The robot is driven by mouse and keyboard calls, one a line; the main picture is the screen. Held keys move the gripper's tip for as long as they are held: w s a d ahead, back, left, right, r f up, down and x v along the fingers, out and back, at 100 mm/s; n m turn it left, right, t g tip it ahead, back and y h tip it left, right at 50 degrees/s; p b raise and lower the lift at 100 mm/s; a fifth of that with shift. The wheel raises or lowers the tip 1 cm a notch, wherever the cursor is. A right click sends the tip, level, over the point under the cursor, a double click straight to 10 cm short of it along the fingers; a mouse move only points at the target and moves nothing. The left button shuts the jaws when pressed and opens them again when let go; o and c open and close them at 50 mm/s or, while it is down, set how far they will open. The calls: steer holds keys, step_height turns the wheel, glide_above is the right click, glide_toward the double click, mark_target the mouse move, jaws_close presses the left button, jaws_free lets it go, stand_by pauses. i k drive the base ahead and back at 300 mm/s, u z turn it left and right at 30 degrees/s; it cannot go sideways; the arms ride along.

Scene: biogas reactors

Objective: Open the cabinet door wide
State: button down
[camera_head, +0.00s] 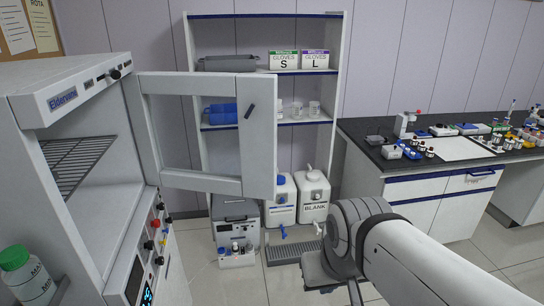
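The cabinet (85,88) is a pale grey unit at the left with an open front, a wire shelf inside and a control panel below. Its door (258,150), a pale frame around a clear window, stands swung out from the cabinet front toward the right. A small dark blue handle (250,111) is on the door's free side. My arm reaches in from the lower right. My gripper (335,289) is at the bottom of the picture, low and to the right of the door and apart from it. Its fingers are not clear enough to judge.
A white shelf unit (340,70) with glove boxes and blue bins stands behind the door. White containers (313,197) and a grey box stand low beneath it. A dark-topped bench (365,128) with lab items is at the right. A green-capped bottle (28,278) is at lower left.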

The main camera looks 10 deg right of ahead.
mark_target(257, 134)
steer(key=i, duration=0.85)
steer(key=u, duration=0.05)
